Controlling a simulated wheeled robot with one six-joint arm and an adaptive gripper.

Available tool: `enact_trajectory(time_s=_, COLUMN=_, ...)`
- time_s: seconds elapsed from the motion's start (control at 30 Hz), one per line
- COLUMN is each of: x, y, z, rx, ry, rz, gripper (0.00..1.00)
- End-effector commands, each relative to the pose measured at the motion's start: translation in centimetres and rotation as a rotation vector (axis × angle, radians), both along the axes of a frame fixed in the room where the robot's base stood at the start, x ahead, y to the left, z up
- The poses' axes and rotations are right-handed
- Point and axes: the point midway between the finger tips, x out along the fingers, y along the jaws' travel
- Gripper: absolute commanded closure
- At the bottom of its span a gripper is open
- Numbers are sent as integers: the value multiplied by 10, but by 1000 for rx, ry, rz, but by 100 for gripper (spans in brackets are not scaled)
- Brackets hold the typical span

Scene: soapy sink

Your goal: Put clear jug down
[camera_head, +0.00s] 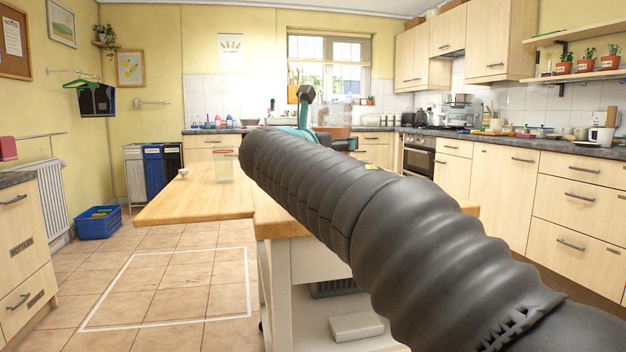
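A clear container (222,167) with a reddish rim stands upright on the wooden worktop of the island, left of my arm. It may be the clear jug, but it is too small to tell. A faint, see-through shape (338,113) shows in front of the window, above the far end of my arm; I cannot tell whether it is a jug. My thick black arm crosses the view from lower right to centre. Teal and dark parts show behind its far end, but the fingertips are hidden, so I cannot see what my gripper holds.
The island's wooden worktop (190,197) has bare room at its left; a small pale cup (183,173) stands at its far edge. A blue crate (98,222) and blue bins (162,172) stand on the floor at left. Counters line the back and right. The left floor is open.

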Motion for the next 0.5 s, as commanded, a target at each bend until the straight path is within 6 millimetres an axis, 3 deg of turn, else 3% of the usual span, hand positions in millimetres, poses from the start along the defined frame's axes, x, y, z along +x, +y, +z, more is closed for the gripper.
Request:
enact_trajectory(time_s=0.2, x=8, y=31, z=-18, rx=0, ry=-2, rz=1, gripper=83)
enact_trajectory(time_s=0.5, x=10, y=38, z=-32, rx=-1, ry=-3, rz=-2, gripper=83)
